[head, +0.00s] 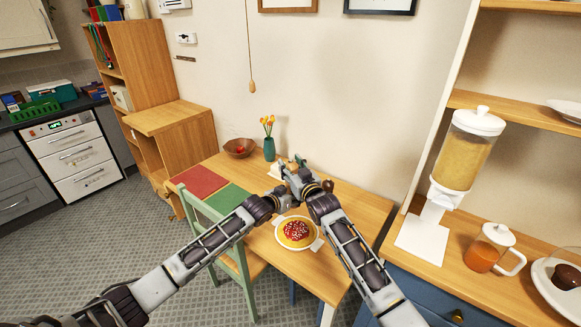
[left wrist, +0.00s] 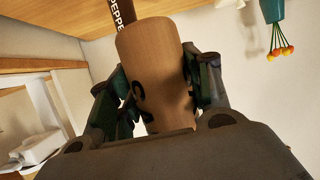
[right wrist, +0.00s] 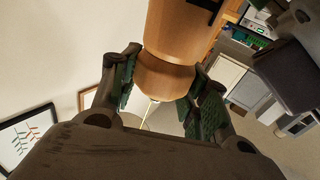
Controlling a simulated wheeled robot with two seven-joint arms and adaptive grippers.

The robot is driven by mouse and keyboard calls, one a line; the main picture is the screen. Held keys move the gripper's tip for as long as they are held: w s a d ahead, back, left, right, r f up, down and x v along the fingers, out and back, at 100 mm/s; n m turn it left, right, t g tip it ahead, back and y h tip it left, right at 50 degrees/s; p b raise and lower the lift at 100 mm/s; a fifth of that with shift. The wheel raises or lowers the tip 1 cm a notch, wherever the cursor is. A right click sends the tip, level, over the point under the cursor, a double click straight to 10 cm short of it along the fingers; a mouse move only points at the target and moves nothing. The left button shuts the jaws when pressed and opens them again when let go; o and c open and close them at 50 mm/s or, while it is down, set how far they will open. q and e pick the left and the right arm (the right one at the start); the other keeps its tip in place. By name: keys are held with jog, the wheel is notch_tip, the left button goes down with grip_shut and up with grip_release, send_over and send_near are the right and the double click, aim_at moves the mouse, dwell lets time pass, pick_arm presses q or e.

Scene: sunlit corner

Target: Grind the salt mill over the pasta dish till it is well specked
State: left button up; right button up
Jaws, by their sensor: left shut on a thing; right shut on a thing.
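The salt mill (left wrist: 158,65) is a light wooden cylinder with dark lettering, only partly readable. My left gripper (left wrist: 157,90) is shut around its body. My right gripper (right wrist: 160,88) is shut around its rounded wooden head (right wrist: 165,78). In the head view the mill is mostly hidden by my grippers, which meet above the far side of the pasta dish (head: 297,233). The dish is a round plate of yellow pasta with red sauce and pale specks on it. A dark brown mill marked "PEPPE" (left wrist: 119,14) shows behind the salt mill in the left wrist view.
The wooden table (head: 305,266) also holds a red mat (head: 200,181), a green mat (head: 229,199), a bowl (head: 239,149) and a teal vase (head: 269,150). A green chair (head: 238,262) stands at its left. A counter with a dispenser (head: 465,155) is at right.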

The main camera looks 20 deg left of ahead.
jog(key=shift+r, duration=0.2)
jog(key=o, duration=0.9)
jog(key=shift+o, duration=0.7)
jog(key=shift+f, duration=0.2)
jog(key=shift+d, duration=0.1)
jog(key=shift+s+d, duration=0.1)
jog(key=v, duration=1.1)
jog(key=shift+s+d, duration=0.2)
